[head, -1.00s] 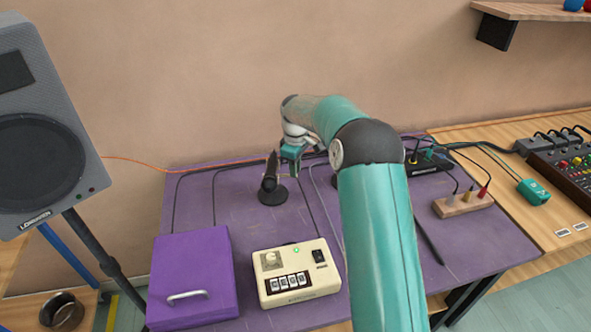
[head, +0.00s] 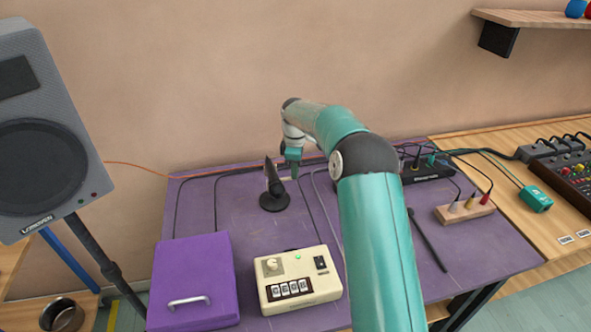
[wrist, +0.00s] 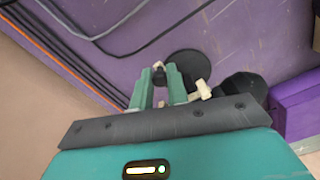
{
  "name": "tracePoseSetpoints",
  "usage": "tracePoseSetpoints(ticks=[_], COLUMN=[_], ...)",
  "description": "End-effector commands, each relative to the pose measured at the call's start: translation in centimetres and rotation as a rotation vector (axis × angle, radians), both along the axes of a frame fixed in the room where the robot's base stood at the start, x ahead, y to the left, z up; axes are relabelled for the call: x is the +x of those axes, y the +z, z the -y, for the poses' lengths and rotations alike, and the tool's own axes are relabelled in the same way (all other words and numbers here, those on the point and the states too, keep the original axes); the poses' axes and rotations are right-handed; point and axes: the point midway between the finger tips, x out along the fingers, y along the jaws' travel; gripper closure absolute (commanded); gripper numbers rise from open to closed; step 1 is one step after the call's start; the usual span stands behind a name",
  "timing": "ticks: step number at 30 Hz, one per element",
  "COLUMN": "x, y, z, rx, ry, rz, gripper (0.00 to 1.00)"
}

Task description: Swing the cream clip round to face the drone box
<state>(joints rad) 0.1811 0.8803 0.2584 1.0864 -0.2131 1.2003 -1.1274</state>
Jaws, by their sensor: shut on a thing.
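My gripper (head: 293,172) points down just right of a black stand with a round base (head: 274,203) on the purple table. In the wrist view my gripper (wrist: 160,74) has its teal fingers close together. Small cream parts of the clip (wrist: 200,88) show beside and between the fingers; they largely hide its shape and facing. The clip is too small to make out in the head view. A cream box (head: 297,279) with a knob, number dials and a green light stands at the front; it may be the drone box.
A purple lidded box (head: 193,282) with a handle is at the front left. A grey speaker (head: 45,140) stands left of the table. A wooden block with plugs (head: 465,210) and a black unit (head: 428,172) are on the right. Cables run along the back.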

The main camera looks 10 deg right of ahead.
Motion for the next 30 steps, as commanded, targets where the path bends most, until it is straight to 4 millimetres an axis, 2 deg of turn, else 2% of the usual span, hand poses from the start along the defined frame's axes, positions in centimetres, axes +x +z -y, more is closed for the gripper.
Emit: tracePoseSetpoints(ticks=[9,10,13,23,26,30], x=[0.0,0.0,0.0,0.0,0.1,0.1], y=[-0.1,-0.1,-0.1,0.2,1.0,3.4], z=[-0.2,-0.2,-0.2,-0.1,-0.1,-0.1], rx=[0.002,0.002,0.002,0.001,0.001,0.001], ry=[0.006,0.006,0.005,0.003,0.002,0.003], rz=[0.001,0.001,0.001,0.001,0.004,0.006], gripper=[1.00,0.82,0.63,0.62,0.62,0.62])
